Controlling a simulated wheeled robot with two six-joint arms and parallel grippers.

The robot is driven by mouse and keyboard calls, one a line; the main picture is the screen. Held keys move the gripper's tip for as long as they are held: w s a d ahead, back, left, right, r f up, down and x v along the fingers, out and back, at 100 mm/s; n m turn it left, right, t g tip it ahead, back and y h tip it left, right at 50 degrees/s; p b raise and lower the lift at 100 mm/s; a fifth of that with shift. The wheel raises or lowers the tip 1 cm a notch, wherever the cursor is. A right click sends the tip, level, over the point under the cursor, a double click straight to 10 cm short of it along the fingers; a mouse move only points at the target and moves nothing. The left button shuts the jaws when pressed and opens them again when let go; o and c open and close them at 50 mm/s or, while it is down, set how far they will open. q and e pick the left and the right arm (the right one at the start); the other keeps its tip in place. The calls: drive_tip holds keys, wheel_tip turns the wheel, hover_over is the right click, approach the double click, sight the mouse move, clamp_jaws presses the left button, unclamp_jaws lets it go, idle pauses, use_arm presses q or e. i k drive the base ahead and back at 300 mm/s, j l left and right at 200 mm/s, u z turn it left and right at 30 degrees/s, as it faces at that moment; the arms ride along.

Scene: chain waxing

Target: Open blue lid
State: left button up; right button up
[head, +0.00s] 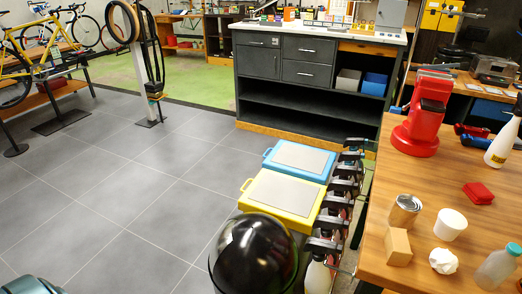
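A blue lid (318,177) with a grey panel on top lies flat, with a small handle at its left edge. It looks closed, and what is under it is hidden. A yellow lid (251,203) of the same shape lies directly in front of it, also flat. Neither of my grippers can be seen in the head view, so their distance to the blue lid does not show.
A black glossy dome (253,255) stands in front of the yellow lid. Black clamp-like parts (345,180) line the lids' right side. A wooden table (450,180) at right holds a red machine (424,115), a can and bottles. The tiled floor (130,190) at left is clear.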

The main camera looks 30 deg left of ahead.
sight(297, 160)
drive_tip(key=j, duration=0.6)
drive_tip(key=k+j+z, duration=0.1)
drive_tip(key=j, duration=1.05)
drive_tip(key=k+j+z, duration=0.15)
drive_tip(key=j, duration=1)
